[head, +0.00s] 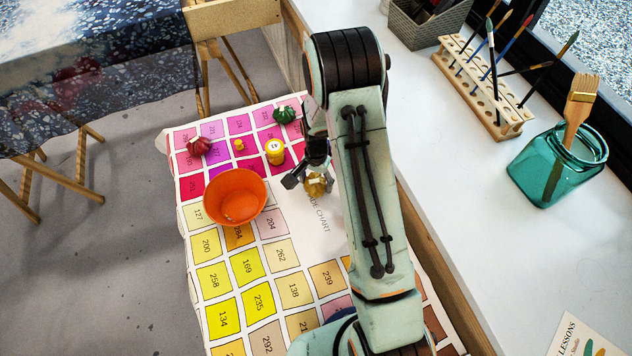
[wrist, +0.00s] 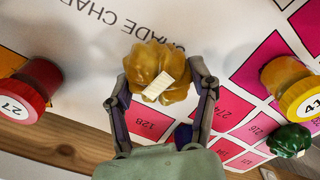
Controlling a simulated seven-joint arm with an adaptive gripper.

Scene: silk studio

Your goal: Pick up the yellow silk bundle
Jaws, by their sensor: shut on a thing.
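The yellow silk bundle (wrist: 150,62) is a lumpy golden knot with a small pale label. In the wrist view it sits between the two fingers of my gripper (wrist: 162,88), which is shut on it. In the head view the bundle (head: 316,187) shows partly behind my arm, with my gripper (head: 308,180) at it. The shade chart cloth lies beneath. I cannot tell whether the bundle touches the chart or is clear of it.
On the chart (head: 290,253) are an orange bowl (head: 228,204), a yellow-lidded jar (head: 275,155), a red bundle (head: 199,146) and a green bundle (head: 285,114). A red jar (wrist: 38,82) is left in the wrist view. A white counter (head: 470,230) holds a teal jar (head: 560,170).

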